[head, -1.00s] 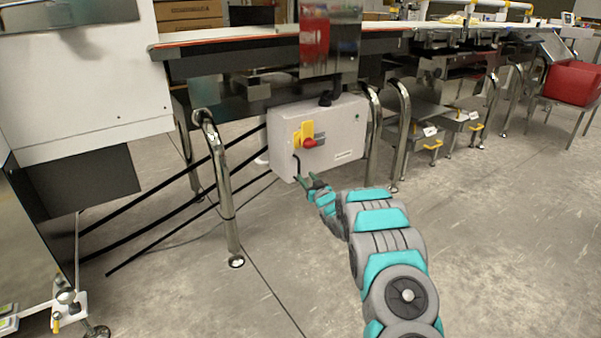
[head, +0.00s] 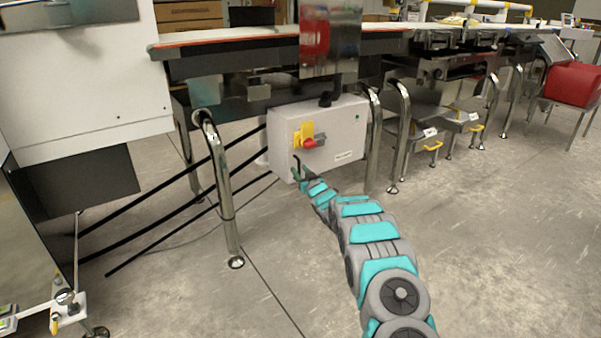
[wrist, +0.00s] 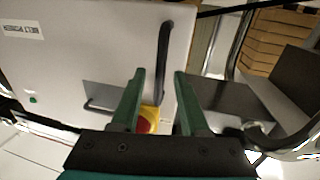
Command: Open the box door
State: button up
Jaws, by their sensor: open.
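The pale grey box (head: 345,130) hangs under the conveyor in the head view. Its door fills the upper left of the wrist view (wrist: 90,45). A black bar handle (wrist: 164,60) stands on the door near one edge. My gripper (wrist: 159,74) is open, and in the wrist view the handle shows between its two green fingers, with no clear contact. In the head view my gripper (head: 301,178) is at the box's lower left corner, partly over the handle. The door looks closed. The red knob on its yellow plate (head: 308,136) is partly hidden between the fingers in the wrist view.
A shiny conveyor leg (head: 222,190) stands left of the box, and another leg (head: 375,140) is close on its right. Black bars (head: 160,212) run low at the left. The floor in front of the box is open. A red case (head: 573,84) is far right.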

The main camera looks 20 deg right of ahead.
jog(key=shift+c, duration=0.2)
grip_shut()
dwell(1.1)
